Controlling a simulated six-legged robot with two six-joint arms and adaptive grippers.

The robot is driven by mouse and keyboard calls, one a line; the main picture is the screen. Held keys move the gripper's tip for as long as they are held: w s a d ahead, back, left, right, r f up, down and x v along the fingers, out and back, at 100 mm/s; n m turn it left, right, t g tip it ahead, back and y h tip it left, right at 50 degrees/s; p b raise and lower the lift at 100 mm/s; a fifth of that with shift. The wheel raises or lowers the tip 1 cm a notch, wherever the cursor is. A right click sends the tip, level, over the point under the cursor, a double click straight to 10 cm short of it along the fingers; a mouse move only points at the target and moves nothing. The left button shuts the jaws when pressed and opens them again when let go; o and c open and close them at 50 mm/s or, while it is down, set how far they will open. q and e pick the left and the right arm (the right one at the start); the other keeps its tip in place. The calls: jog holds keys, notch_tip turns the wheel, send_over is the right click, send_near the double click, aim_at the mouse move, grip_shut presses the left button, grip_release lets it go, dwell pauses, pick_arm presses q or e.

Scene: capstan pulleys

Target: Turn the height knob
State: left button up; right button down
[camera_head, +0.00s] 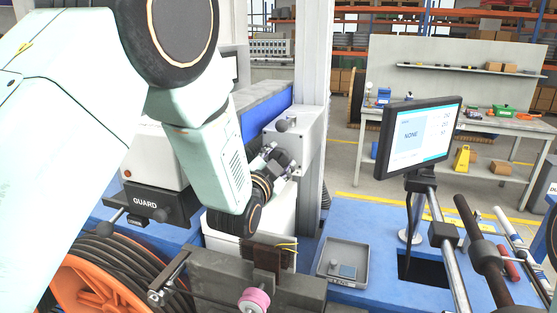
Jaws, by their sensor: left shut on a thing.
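My left arm comes in from the upper left and reaches down to the grey box (309,138) on the column. My left gripper (283,162) is at the front face of this box, small and partly turned away. It is shut on the height knob, which is mostly hidden by the fingers. A dark round ball (282,125) shows just above the gripper, on the same box. My right gripper is not in view.
A monitor (418,137) reading "NONE" stands to the right. A grey tray (343,263) lies on the blue machine bed (375,297). A block labelled GUARD (146,203) and an orange reel (88,283) are at left. Rods and a dark handle (480,245) crowd the right.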

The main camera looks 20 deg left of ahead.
pick_arm(q)
jog(key=shift+c, duration=0.5)
jog(key=shift+m+b, duration=0.35)
jog(key=shift+m, duration=0.35)
jog(key=o, duration=1.2)
jog(key=shift+c, duration=0.2)
jog(key=s, duration=1.2)
jog(key=shift+a, duration=0.15)
jog(key=shift+s+f, duration=0.1)
